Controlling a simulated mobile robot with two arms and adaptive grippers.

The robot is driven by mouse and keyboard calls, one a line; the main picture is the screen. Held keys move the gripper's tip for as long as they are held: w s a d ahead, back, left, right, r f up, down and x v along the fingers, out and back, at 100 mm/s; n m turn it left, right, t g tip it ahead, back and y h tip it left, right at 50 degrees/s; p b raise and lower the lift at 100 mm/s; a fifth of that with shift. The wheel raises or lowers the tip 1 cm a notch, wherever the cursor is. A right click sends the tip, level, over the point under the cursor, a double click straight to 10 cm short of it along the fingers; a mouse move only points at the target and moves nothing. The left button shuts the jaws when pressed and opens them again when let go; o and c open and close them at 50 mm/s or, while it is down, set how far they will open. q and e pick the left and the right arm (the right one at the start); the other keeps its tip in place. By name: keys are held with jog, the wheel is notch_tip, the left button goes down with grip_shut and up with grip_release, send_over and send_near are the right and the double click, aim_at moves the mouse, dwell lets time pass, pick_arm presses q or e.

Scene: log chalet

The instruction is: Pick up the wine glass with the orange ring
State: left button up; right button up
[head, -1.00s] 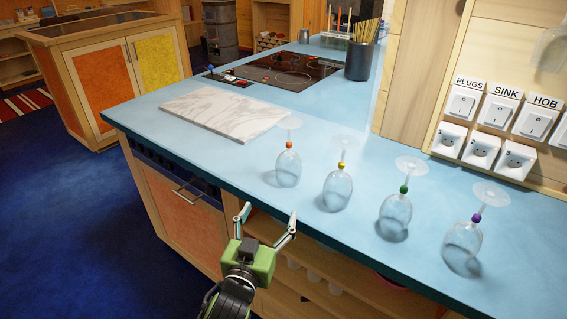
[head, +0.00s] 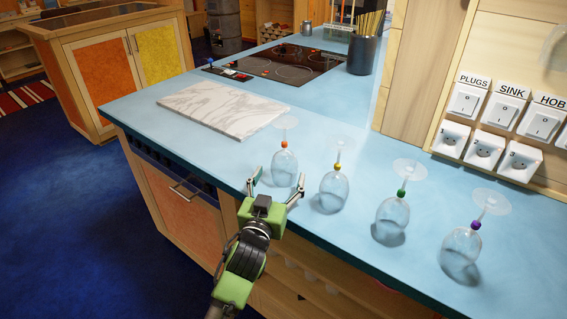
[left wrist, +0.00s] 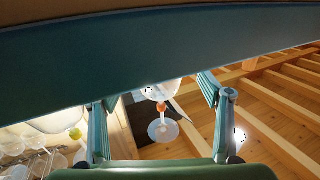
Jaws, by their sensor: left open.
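The wine glass with the orange ring (head: 285,168) stands upside down on the blue worktop (head: 225,155), the leftmost in a row of upturned glasses. Its ring (head: 284,144) sits on the stem below the raised foot. My left gripper (head: 276,184) is open at the worktop's front edge, its fingers on either side of the glass's bowl in the picture. In the left wrist view the orange-ringed glass (left wrist: 161,122) shows between the open fingers (left wrist: 160,95), with part of its bowl hidden by the worktop edge. I cannot tell if they touch. My right gripper is not in view.
Glasses with yellow (head: 335,187), green (head: 392,212) and purple (head: 462,243) rings stand to the right. A marble board (head: 222,108) lies behind to the left. A hob (head: 290,65) and a dark utensil pot (head: 362,54) are farther back.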

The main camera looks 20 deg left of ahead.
aim_at(282, 166)
pick_arm(q)
jog(key=shift+w+r, duration=0.2)
jog(key=shift+w, duration=0.1)
jog(key=w, duration=0.3)
jog(key=w+p, duration=0.1)
jog(key=shift+w+a+f, duration=0.1)
jog(key=shift+w+a, duration=0.05)
jog(key=shift+a, duration=0.25)
jog(key=shift+w+d, duration=0.2)
jog(key=shift+a, duration=0.1)
jog(key=c, duration=1)
